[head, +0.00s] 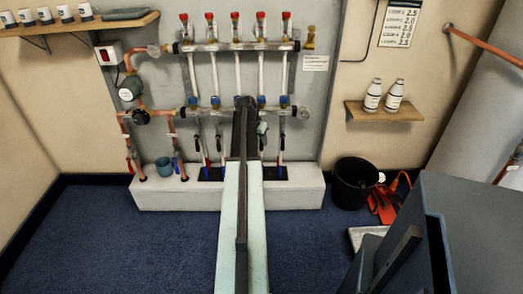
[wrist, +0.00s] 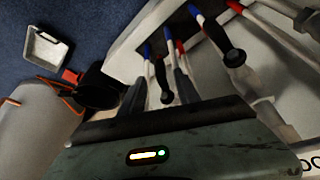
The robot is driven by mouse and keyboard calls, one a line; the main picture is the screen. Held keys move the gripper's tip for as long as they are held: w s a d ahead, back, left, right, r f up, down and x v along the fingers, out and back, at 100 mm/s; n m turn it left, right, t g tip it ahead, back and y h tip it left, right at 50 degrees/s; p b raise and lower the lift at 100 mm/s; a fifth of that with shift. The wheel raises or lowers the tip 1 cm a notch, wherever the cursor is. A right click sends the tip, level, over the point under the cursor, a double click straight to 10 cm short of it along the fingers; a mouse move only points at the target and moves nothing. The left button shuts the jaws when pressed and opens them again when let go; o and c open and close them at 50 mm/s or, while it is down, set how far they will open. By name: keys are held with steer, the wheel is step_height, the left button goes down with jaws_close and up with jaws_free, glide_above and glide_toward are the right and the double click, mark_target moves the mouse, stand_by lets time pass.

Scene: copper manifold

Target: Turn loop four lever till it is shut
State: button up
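The copper manifold (head: 235,110) is on the back wall in the head view, with pipes running down into a white plinth. My arm crosses its middle and hides part of the lower bar and pipes. In the wrist view my gripper (wrist: 158,92) is open, with one dark finger at each side of a black lever (wrist: 163,78) with a round end. The lever lies between the fingers; whether they touch it cannot be told. A second black lever (wrist: 231,55) stands to the right, outside the fingers. I cannot read which loop number either lever belongs to.
A black bucket (head: 355,183) and a red-orange tool (head: 384,205) are on the floor right of the plinth (head: 170,198). A shelf (head: 384,113) with two bottles is on the right wall. Blue carpet is clear at left.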

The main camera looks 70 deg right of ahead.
mark_target(261, 143)
steer(key=b+x, duration=0.3)
steer(key=x, duration=0.2)
steer(key=shift+f+b, duration=0.1)
steer(key=shift+b, duration=0.2)
jaws_close()
steer(key=shift+s, duration=0.1)
stand_by(0.8)
